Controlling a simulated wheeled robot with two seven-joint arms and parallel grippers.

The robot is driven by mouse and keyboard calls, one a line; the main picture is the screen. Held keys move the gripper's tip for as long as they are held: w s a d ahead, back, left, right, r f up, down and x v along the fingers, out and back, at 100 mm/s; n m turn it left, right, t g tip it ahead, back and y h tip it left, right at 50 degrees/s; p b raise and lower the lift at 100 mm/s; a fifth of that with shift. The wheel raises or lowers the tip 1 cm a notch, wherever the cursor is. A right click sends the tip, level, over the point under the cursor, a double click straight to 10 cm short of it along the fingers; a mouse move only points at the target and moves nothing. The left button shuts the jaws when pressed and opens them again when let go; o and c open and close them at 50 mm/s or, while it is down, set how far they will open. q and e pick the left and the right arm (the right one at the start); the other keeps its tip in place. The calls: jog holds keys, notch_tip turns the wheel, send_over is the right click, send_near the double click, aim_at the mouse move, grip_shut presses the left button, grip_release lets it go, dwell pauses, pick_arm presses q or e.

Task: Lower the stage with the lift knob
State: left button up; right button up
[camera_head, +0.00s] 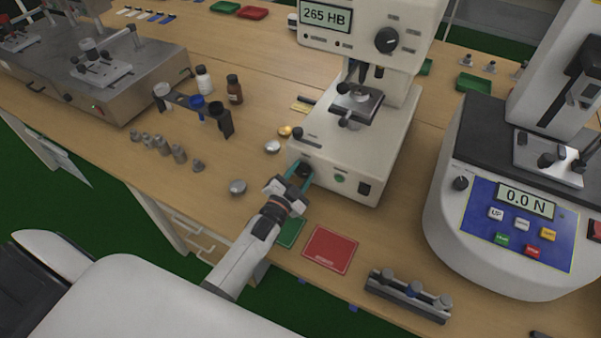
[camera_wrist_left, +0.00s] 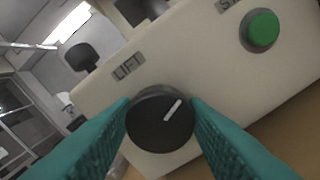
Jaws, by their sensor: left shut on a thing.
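The hardness tester (camera_head: 340,165) is a cream machine on the bench with a display reading 265 HB. Its stage (camera_head: 357,103) sits under the head. The lift knob (camera_wrist_left: 160,120) is black with a white pointer line, tilted to the upper right in the left wrist view, under a LIFT label (camera_wrist_left: 128,67). My left gripper (camera_head: 298,174) is at the front face of the tester. Its teal fingers are shut on the knob, one on each side. In the head view the fingers partly hide the knob. My right gripper is not in view.
A green button (camera_wrist_left: 262,30) is beside the knob on the same face. Red (camera_head: 330,249) and green (camera_head: 291,232) mats lie in front of the tester. A force tester (camera_head: 520,222) stands at right. Metal weights and bottles (camera_head: 234,89) stand at left.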

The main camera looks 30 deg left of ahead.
pick_arm(q)
jog(key=n, duration=0.3)
jog(key=shift+a+n, duration=0.1)
jog(key=shift+n, duration=0.3)
jog(key=n, duration=0.3)
jog(key=shift+n+p, duration=0.3)
jog(key=shift+p, duration=0.05)
jog(key=n, duration=0.3)
jog(key=shift+f, duration=0.1)
jog(key=shift+n, duration=1.7)
jog(key=o, duration=1)
jog(key=s, duration=0.4)
jog(key=s+b, duration=0.1)
jog(key=s, duration=0.3)
jog(key=s+b, duration=0.1)
jog(key=s, duration=0.3)
jog(key=shift+a, duration=0.25)
